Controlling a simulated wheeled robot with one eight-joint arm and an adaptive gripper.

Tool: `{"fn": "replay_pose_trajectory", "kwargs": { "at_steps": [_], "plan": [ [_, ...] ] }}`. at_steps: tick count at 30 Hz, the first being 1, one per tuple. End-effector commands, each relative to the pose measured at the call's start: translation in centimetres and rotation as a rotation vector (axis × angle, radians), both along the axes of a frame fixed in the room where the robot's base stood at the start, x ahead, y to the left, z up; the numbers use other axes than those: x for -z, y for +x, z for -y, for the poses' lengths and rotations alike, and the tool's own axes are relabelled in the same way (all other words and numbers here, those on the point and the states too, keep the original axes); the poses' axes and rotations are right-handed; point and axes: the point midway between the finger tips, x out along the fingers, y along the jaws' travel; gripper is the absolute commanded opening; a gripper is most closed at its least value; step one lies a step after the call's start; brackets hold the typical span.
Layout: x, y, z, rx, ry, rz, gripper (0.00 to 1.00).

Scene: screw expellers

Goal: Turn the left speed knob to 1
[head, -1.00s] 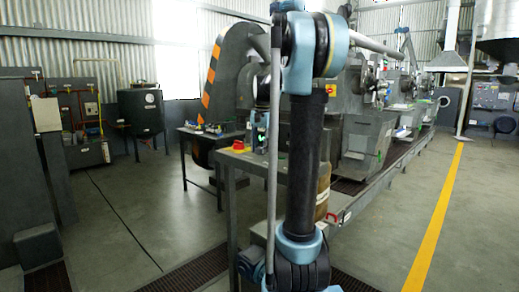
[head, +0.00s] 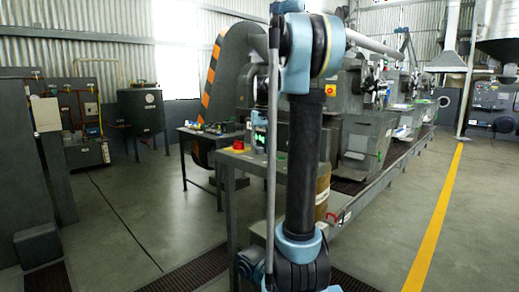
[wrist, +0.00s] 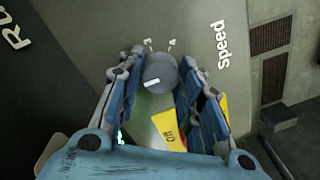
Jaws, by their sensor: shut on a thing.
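In the wrist view, a round grey knob (wrist: 161,72) sits on a grey panel beside the word Speed. A short white mark on the knob lies toward its near edge; the numbers 3 and 4 show by its far edge, and other numbers are hidden. My gripper (wrist: 158,70) has one blue-grey finger on each side of the knob and is shut on it. In the head view, my arm hides the knob and gripper. I cannot tell from here whether this is the left knob.
A yellow label (wrist: 170,131) shows below the knob, partly behind my right finger. In the head view, a red button on a yellow box (head: 238,146) stands on the bench end. Machines line the bench behind my arm. Open floor (head: 400,220) lies to the right.

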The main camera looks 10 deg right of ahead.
Motion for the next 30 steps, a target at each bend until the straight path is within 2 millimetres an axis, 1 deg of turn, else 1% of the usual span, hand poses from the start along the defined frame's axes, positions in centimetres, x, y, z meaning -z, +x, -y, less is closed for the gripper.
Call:
{"fn": "replay_pose_trajectory", "kwargs": {
  "at_steps": [16,17,18,19,30],
  "plan": [
    [-0.02,0.03,0.00,-0.026,0.000,0.001,0.09],
    [-0.02,0.02,0.01,-0.026,0.000,0.001,0.40],
    [-0.02,0.02,0.01,-0.026,0.000,0.001,0.49],
    [-0.02,0.02,0.01,-0.026,0.000,0.001,0.54],
    [-0.16,0.01,0.02,-0.025,0.000,0.001,0.54]
  ]
}}
